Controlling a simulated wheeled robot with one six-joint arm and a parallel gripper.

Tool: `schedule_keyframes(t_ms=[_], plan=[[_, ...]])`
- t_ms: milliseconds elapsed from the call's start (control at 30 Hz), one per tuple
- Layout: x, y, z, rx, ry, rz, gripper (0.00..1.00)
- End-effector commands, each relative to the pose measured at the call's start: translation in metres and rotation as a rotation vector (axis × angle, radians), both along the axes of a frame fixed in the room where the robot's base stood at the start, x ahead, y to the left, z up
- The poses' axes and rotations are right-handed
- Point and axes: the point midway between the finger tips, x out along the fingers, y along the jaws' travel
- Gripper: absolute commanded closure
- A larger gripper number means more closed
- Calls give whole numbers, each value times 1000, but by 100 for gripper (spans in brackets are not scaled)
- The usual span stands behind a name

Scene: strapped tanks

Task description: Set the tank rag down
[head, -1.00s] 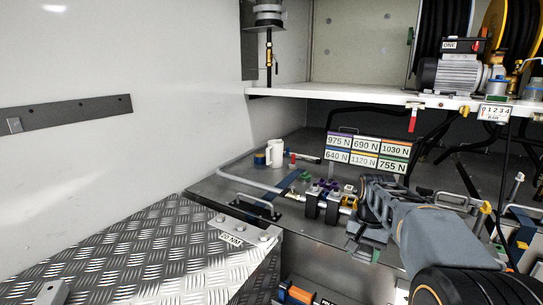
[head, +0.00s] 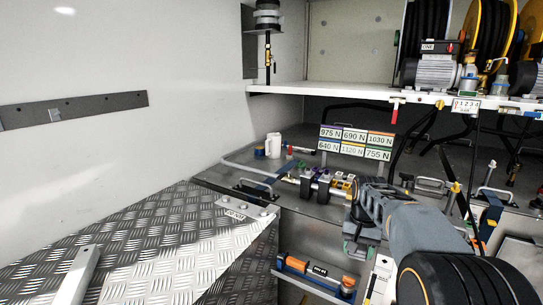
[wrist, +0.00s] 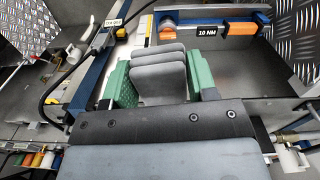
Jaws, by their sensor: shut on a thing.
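The tank rag (wrist: 160,72) looks like a grey folded cloth in several layers. In the wrist view it sits between the two green-padded fingers of my gripper (wrist: 160,88), which is shut on it. In the head view my gripper (head: 358,248) hangs at the front edge of the grey deck, and the rag is too small and covered to make out there. In the wrist view the rag is over a lower grey area beside a blue tray; I cannot tell whether it touches anything below.
A blue tray (head: 282,272) holds an orange-and-black 10 NM tool (head: 308,267). A valve row (head: 315,188) and a white mug (head: 273,146) stand on the deck. A board of force labels (head: 356,142) stands behind. The chequer-plate top (head: 150,250) is mostly clear at left.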

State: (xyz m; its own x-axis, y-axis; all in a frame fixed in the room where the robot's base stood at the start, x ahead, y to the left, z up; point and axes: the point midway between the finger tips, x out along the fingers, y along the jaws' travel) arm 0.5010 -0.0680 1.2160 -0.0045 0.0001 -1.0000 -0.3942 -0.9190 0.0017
Motion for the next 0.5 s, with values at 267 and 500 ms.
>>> schedule_keyframes(t_ms=[267,500], plan=[[18,6,-71,2,5,123,73],[16,25,-170,3,10,252,73]])
